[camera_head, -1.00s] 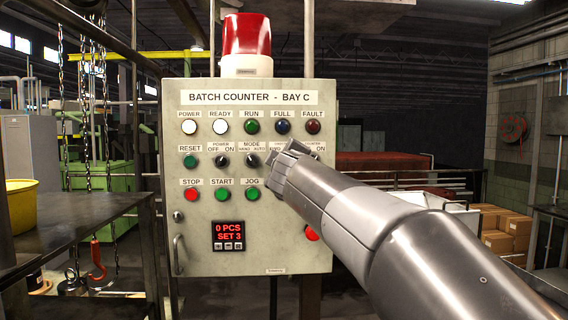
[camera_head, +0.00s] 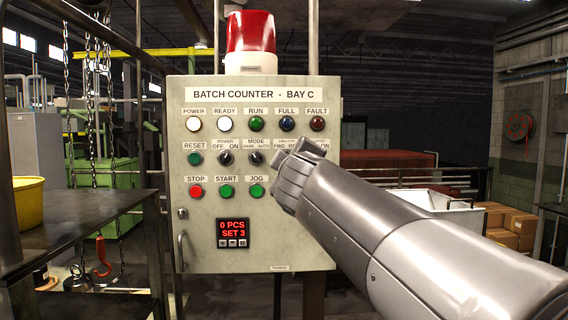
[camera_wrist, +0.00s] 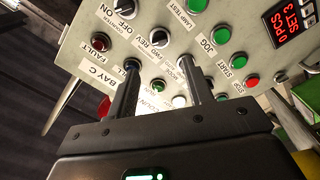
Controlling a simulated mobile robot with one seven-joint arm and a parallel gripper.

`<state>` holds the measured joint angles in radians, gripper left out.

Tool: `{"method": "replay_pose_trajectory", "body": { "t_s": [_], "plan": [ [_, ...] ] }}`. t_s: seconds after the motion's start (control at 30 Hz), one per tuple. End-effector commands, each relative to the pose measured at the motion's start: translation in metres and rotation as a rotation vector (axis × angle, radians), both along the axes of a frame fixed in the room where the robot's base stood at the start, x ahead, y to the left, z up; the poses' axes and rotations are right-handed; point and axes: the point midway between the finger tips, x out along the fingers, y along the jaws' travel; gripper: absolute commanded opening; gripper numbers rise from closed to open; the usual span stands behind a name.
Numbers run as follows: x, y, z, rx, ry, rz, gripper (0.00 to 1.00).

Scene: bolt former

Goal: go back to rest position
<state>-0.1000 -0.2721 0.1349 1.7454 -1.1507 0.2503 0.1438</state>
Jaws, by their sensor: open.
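My gripper (camera_head: 291,172) is in front of the right half of the batch counter panel (camera_head: 206,232) in the head view, covering part of the direction and counter switches and the lower right buttons. In the wrist view, the two fingers of my gripper (camera_wrist: 160,78) stand apart with nothing between them. The panel (camera_wrist: 160,18) shows tilted beyond them. The counter display (camera_head: 232,232) reads 0 PCS, SET 3. The power light (camera_head: 194,124) and ready light (camera_head: 225,124) look white and bright.
A red beacon (camera_head: 250,32) tops the panel. A dark table (camera_head: 75,222) with a yellow bucket (camera_head: 27,203) stands at the left. Chains (camera_head: 90,100) and a red hook (camera_head: 103,257) hang there. Cardboard boxes (camera_head: 508,225) stand at the far right.

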Motion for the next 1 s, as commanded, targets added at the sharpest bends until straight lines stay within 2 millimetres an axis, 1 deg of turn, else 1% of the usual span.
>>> {"method": "replay_pose_trajectory", "body": {
  "t_s": [0.03,0.17,0.47,0.53,0.6,0.67,0.77,0.8,0.87,0.9,0.97,1.0],
  "plan": [
    [-0.004,0.0,0.0,0.001,0.0,0.0,0.47],
    [-0.009,0.0,0.0,0.001,0.0,0.0,0.47],
    [-0.009,0.0,-0.001,0.001,0.001,0.0,0.47],
    [-0.011,-0.004,-0.004,0.011,0.011,-0.01,0.47],
    [-0.017,-0.013,-0.016,0.041,0.038,-0.037,0.47],
    [-0.027,-0.027,-0.034,0.089,0.082,-0.076,0.47],
    [-0.053,-0.058,-0.082,0.209,0.197,-0.175,0.47],
    [-0.068,-0.07,-0.106,0.267,0.255,-0.219,0.47],
    [-0.091,-0.086,-0.144,0.351,0.344,-0.283,0.47],
    [-0.107,-0.095,-0.169,0.41,0.405,-0.324,0.47],
    [-0.133,-0.104,-0.206,0.495,0.498,-0.379,0.47],
    [-0.151,-0.107,-0.231,0.55,0.559,-0.412,0.47]
  ]
}}
